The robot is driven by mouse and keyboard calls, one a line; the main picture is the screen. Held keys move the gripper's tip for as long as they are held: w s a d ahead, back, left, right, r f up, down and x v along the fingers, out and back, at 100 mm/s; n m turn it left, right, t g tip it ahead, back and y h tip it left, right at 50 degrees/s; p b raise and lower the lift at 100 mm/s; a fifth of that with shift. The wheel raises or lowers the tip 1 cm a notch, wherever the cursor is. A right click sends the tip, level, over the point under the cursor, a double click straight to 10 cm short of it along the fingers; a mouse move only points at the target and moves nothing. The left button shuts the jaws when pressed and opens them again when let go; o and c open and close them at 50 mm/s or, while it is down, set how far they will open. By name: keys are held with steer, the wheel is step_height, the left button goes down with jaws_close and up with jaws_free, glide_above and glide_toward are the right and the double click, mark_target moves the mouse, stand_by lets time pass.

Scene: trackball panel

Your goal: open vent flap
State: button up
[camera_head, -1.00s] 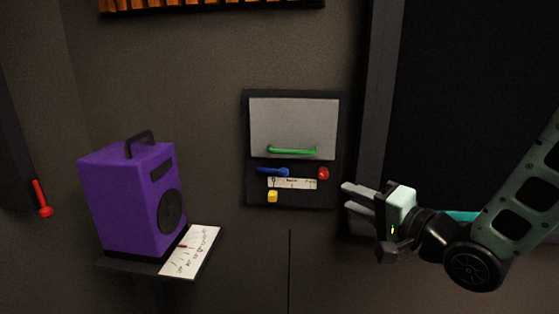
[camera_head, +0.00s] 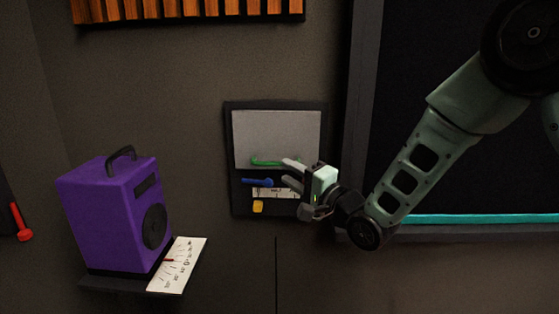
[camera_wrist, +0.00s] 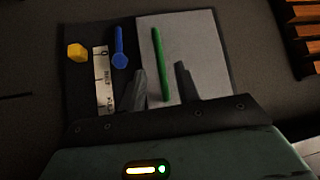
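The vent flap (camera_head: 277,132) is a flat grey plate on a dark wall panel, and it looks closed. A green bar handle (camera_head: 262,161) runs along its lower edge. My gripper (camera_head: 290,172) is in front of the panel, its fingers pointing left toward the handle's right end. In the wrist view the flap (camera_wrist: 205,60) and the green handle (camera_wrist: 160,62) show ahead, with the handle lying between the two spread fingers of my gripper (camera_wrist: 160,82). The fingers are apart and not closed on the handle. Whether they touch it cannot be told.
Below the flap are a blue lever (camera_head: 258,183), a yellow knob (camera_head: 258,207) and a white scale label (camera_head: 264,193). A purple speaker (camera_head: 110,215) stands on a small shelf to the left, beside a white dial card (camera_head: 177,266). A slatted wooden piece (camera_head: 190,10) hangs above.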

mark_target(276, 165)
steer(key=shift+p+x, duration=0.5)
steer(key=shift+x, duration=1.65)
steer(key=shift+c, duration=0.3)
jaws_close()
steer(key=shift+s+a, duration=0.1)
